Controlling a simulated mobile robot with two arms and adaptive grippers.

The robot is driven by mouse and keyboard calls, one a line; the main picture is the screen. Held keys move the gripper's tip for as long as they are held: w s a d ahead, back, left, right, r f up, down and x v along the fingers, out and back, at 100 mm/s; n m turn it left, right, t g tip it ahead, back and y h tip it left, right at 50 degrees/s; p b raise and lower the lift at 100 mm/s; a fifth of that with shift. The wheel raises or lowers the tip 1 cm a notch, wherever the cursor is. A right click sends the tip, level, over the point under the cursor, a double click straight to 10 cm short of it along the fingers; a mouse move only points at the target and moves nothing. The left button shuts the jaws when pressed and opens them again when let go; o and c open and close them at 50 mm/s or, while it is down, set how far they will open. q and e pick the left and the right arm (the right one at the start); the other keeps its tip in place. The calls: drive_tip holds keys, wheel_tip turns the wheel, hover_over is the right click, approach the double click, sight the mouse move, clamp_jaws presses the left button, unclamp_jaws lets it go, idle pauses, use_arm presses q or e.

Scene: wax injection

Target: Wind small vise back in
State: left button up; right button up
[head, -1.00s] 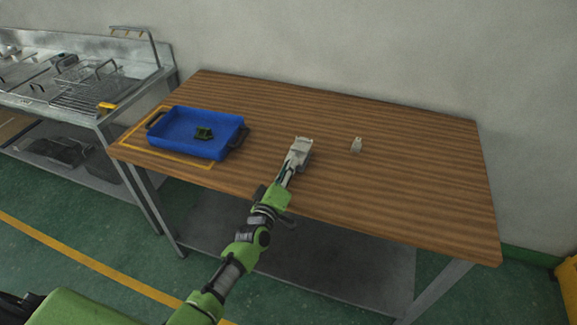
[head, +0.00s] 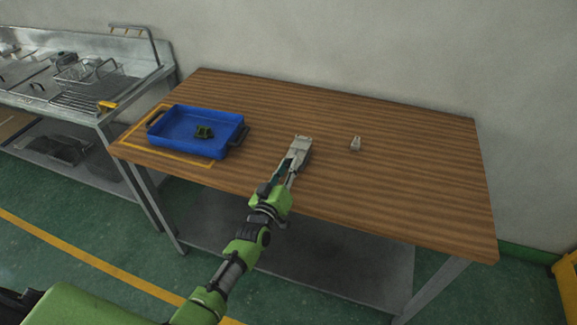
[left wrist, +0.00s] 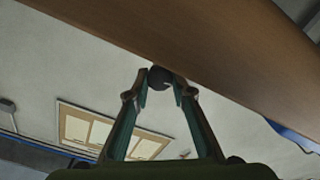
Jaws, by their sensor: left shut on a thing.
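The small vise (head: 303,142) is a pale grey block standing on the wooden table, in the middle of the head view. My left gripper (head: 293,164) reaches it from the front edge side. In the left wrist view, the fingertips (left wrist: 160,82) are shut on a dark round knob (left wrist: 159,76), seemingly the vise's handle. The vise body itself is hard to make out in that view. My right gripper is in neither view.
A blue tray (head: 166,145) with a dark green part (head: 204,132) in it stands on the left of the table (head: 400,190). The table's right side is clear.

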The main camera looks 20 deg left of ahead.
use_arm(q)
drive_tip(key=shift+f, duration=0.15)
drive_tip(key=o, duration=1.1)
drive_tip(key=shift+o, duration=0.2)
drive_tip(key=s, duration=1.2)
drive_tip(key=shift+a, duration=0.25)
drive_tip(key=s+f+m+g, duration=0.1)
drive_tip(key=s+f+g, duration=0.3)
drive_tip(key=f, duration=0.6)
drive_tip(key=s+d+f+m+g, duration=0.1)
drive_tip(key=s+f+m+g, duration=0.1)
drive_tip(key=s+f, duration=0.7)
drive_tip(key=s+f+m+g, duration=0.1)
drive_tip(key=s+f+g, duration=0.15)
drive_tip(key=f, duration=0.95)
drive_tip(key=s+a+f+m+g, duration=0.1)
drive_tip(key=s+f, duration=0.4)
drive_tip(key=s, duration=0.6)
drive_tip(key=s+a+f+m+g, duration=0.1)
drive_tip(key=s+f+g, duration=0.3)
drive_tip(key=s, duration=0.6)
drive_tip(key=s+a+f+m+g, duration=0.2)
drive_tip(key=s+f, duration=0.5)
drive_tip(key=s, duration=0.4)
drive_tip(key=shift+s+f+g+y, duration=0.2)
drive_tip(key=shift+s+g+y, duration=0.1)
drive_tip(key=shift+g, duration=0.45)
